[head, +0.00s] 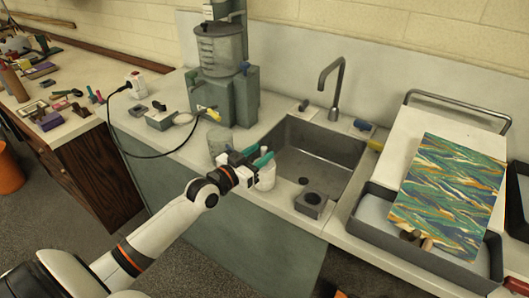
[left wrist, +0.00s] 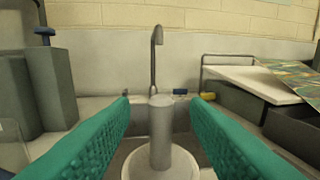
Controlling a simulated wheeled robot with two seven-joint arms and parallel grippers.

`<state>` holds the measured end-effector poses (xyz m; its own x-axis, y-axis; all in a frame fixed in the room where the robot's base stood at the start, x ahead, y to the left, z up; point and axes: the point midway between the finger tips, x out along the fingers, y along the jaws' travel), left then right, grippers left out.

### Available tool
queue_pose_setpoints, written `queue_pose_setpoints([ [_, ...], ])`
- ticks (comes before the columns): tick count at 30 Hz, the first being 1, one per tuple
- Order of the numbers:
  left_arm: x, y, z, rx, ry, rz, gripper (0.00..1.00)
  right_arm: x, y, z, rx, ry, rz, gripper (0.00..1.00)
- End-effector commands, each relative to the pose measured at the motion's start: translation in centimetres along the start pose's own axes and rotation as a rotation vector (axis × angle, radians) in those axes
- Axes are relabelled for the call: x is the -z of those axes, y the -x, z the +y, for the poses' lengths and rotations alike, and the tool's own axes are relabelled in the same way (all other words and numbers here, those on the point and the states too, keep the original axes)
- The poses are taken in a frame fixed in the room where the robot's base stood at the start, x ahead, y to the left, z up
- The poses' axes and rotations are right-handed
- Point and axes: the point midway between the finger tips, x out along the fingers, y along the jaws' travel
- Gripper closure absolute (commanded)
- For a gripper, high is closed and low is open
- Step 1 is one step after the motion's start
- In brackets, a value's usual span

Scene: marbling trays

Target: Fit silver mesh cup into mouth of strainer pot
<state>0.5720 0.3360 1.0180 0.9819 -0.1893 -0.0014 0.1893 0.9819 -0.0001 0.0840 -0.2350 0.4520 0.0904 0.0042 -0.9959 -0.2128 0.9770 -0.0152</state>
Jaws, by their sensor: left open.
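A grey, silver-looking cylinder (left wrist: 161,128), which I take for the mesh cup, stands upright in the left wrist view. Its lower end meets a round white pot (left wrist: 160,168), likely the strainer pot; I cannot tell how deep it sits. The white pot (head: 266,178) stands on the counter left of the sink in the head view, partly hidden by my gripper. My left gripper (head: 257,157) is open above it, its teal fingers on either side of the cylinder with gaps showing. My right gripper is out of view.
A greyish tub (head: 220,143) stands just behind the left gripper. The sink (head: 318,154) lies to the right, with a grey block with a round hole (head: 311,204) at its front edge. A dark tray (head: 415,251) with a marbled sheet (head: 450,190) is farther right.

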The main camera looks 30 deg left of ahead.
Motion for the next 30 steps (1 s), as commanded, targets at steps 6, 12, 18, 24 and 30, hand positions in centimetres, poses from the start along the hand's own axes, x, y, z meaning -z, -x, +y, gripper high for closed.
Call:
queue_pose_setpoints([
  [6,0.4,4.9,-0.1,0.001,-0.002,0.005,0.58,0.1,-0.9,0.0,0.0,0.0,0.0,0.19],
  [12,0.2,8.1,-0.1,0.001,-0.001,0.003,0.58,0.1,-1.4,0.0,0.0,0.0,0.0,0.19],
  [18,0.1,9.5,0.0,0.001,0.0,0.001,0.58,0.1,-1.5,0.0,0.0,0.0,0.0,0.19],
  [24,-0.1,9.7,0.0,0.0,0.0,-0.001,0.58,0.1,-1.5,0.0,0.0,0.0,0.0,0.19],
  [30,0.0,9.6,0.0,0.001,0.0,-0.001,0.58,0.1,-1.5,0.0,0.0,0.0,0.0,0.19],
])
